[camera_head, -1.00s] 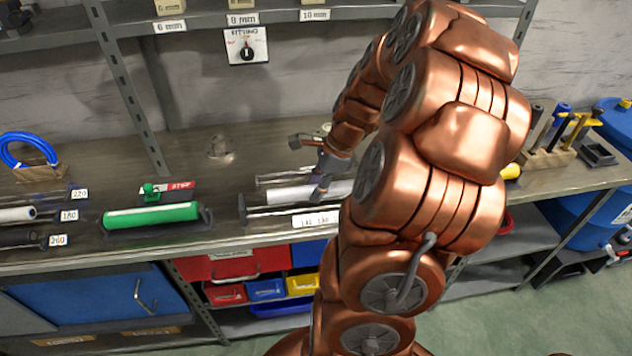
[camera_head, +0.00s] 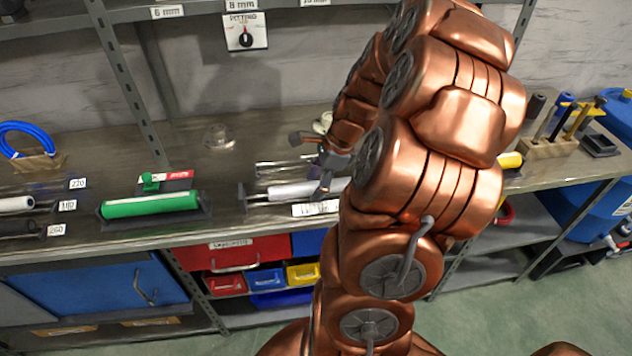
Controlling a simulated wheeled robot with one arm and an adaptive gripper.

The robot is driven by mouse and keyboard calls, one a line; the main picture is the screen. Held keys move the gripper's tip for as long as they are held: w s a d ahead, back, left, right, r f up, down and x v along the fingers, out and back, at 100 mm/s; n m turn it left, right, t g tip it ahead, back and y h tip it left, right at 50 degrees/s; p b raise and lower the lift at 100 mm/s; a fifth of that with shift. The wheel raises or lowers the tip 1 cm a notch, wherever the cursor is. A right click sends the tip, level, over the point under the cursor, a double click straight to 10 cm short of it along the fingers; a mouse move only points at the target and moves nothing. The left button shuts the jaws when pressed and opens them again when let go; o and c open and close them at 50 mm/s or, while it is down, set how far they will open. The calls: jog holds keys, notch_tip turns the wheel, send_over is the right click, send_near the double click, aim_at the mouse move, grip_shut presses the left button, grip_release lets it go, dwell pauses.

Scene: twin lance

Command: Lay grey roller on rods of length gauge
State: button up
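The grey roller (camera_head: 292,190) is a light grey cylinder lying level on the bench, along the length gauge (camera_head: 243,196). One gauge rod shows behind it and another in front, so it appears to rest on or between them; exact contact is too small to tell. Its right end is hidden by my arm. My gripper (camera_head: 311,162) is over the right part of the roller. Its fingers look spread, one pointing left behind the roller, the other reaching down in front of the roller's surface. Whether that finger touches the roller I cannot tell.
A green roller (camera_head: 150,205) lies in a dark holder to the left. Rollers with 180 and 260 tags and a blue ring (camera_head: 28,130) are at far left. A clear dome (camera_head: 219,137) stands behind. A tool block (camera_head: 548,148) is at right.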

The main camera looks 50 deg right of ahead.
jog(key=v, duration=1.2)
dwell(0.6)
jog(key=s+a+n+g, duration=0.25)
jog(key=a+n, duration=0.95)
jog(key=a, duration=0.7)
jog(key=s+a+f+n+g+h, duration=0.2)
jog(key=s+a+f+n+h, duration=0.1)
jog(key=s+a+n, duration=0.6)
jog(key=s+n, duration=0.2)
jog(key=n, duration=0.2)
jog(key=shift+h, duration=0.3)
